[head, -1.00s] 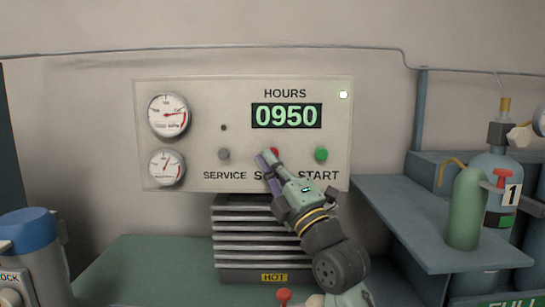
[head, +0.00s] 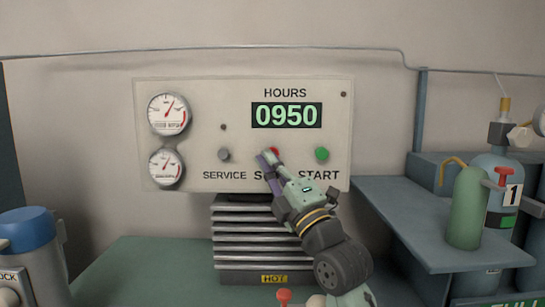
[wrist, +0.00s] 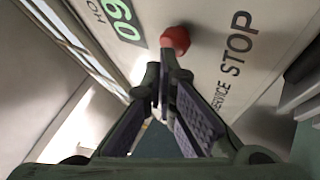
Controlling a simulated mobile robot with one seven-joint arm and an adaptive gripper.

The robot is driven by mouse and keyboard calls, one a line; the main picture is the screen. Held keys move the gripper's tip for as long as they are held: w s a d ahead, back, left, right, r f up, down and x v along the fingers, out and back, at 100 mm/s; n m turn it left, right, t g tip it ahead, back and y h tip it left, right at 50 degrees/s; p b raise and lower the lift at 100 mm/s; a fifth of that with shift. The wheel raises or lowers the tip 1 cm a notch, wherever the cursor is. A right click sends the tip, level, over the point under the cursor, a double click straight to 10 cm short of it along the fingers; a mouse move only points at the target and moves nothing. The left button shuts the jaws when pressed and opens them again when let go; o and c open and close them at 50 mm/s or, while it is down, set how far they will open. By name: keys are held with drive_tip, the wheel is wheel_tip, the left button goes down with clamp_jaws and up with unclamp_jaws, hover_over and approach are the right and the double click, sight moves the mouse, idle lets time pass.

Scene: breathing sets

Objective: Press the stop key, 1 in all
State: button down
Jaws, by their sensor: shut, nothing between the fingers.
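The red stop key (head: 273,151) sits on a pale control panel (head: 200,110), above the partly hidden STOP label. In the wrist view the red key (wrist: 175,40) stands out from the panel beside the word STOP. My gripper (head: 266,158) is shut and empty, with its fingertips at the red key and partly covering it. In the wrist view the fingertips (wrist: 164,75) are just below the key; I cannot tell whether they touch it. The hours display (head: 287,115) reads 0950. The small lamp (head: 343,94) at the panel's upper right is dark.
A grey service key (head: 224,155) is left of the stop key and a green start key (head: 321,154) is right. Two gauges (head: 169,114) are at the panel's left. A ribbed block marked HOT (head: 250,277) stands below.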

drive_tip(key=shift+s, duration=0.5)
drive_tip(key=s+b, duration=0.1)
drive_tip(key=s, duration=0.4)
drive_tip(key=shift+b, duration=0.35)
drive_tip(key=shift+s, duration=0.1)
idle(0.4)
